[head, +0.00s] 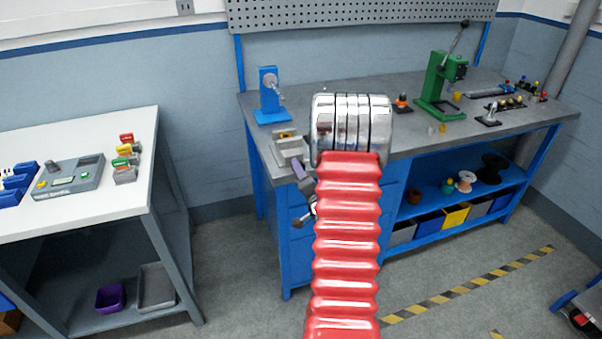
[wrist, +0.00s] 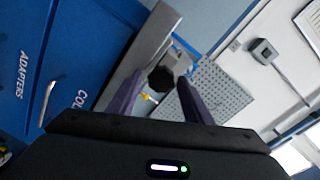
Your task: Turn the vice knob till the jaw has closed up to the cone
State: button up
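The small grey vice (head: 290,148) sits at the bench's front left edge; it also shows in the wrist view (wrist: 184,58). Its dark, faceted knob (wrist: 161,79) faces the wrist camera. My gripper (wrist: 160,76) has two purple fingers, one on each side of the knob. They look spread, with a small gap on each side, and hold nothing that I can see. In the head view my gripper (head: 303,172) is just below the vice, partly behind my red arm, and the knob is hidden. I cannot clearly make out the cone or the jaw gap.
The blue stand (head: 270,97) stands behind the vice on the grey workbench (head: 345,80). A green press (head: 438,85) is farther right. Blue drawers (wrist: 62,60) lie below the bench edge, close to my gripper. A white table (head: 80,208) stands at left.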

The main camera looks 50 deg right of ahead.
jog(key=shift+o, duration=0.5)
jog(key=f+v, duration=0.1)
jog(key=v, duration=1.2)
jog(key=shift+s+a+r, duration=0.3)
jog(key=shift+r, duration=0.2)
jog(key=shift+f, duration=0.1)
